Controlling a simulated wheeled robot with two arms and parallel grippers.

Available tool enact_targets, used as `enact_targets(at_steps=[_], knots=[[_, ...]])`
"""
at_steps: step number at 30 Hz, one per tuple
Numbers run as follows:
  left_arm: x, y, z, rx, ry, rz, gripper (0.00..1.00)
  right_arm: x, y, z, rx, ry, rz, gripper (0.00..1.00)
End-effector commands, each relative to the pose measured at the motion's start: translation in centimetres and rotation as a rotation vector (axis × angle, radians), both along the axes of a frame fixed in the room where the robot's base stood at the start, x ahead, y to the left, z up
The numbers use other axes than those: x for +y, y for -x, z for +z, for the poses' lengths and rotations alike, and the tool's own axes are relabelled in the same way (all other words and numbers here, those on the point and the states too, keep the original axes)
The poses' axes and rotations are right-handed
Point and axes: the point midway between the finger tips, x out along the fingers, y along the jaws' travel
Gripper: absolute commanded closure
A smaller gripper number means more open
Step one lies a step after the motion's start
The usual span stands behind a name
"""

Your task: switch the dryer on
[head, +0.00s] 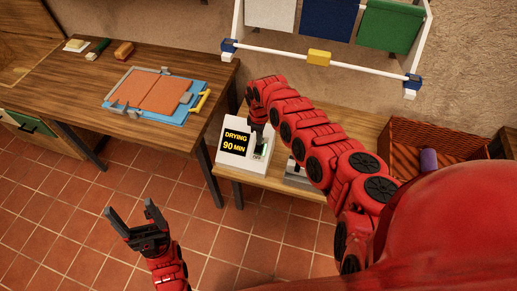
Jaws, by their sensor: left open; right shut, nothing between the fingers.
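The dryer control box (232,159) is white and stands on the low wooden table. Its black display (235,141) reads "DRYING 90 MIN" in yellow. A panel with a small green part (263,151) shows on the right side of the box. My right gripper (258,143) points down at this panel and is shut and empty. Its fingertips are close to the panel and partly hide it; I cannot tell if they touch. My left gripper (132,208) is open and empty, over the tiled floor at the lower left.
A drying rack (320,57) with white, blue and green cloths hangs behind. A wooden table (60,82) at the left holds a blue tray with brown boards (150,92). A woven basket (400,147) with a purple roll (428,160) stands at the right.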

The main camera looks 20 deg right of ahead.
Motion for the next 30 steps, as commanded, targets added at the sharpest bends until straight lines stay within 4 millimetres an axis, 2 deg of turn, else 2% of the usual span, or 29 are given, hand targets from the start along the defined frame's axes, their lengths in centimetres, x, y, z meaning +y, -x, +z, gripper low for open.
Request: enact_targets(at_steps=[6,21,30], knots=[[0.0,0.0,2.2,0.0,0.0,0.0,0.23,-0.1,0.0,2.3,0.001,0.001,-0.001,1.0],[0.0,0.0,6.2,0.0,0.0,0.0,0.23,-0.1,-0.1,6.7,-0.002,0.001,-0.001,1.0],[0.0,0.0,6.2,0.0,0.0,0.0,0.23,0.0,-0.1,6.7,-0.001,0.0,-0.001,1.0]])
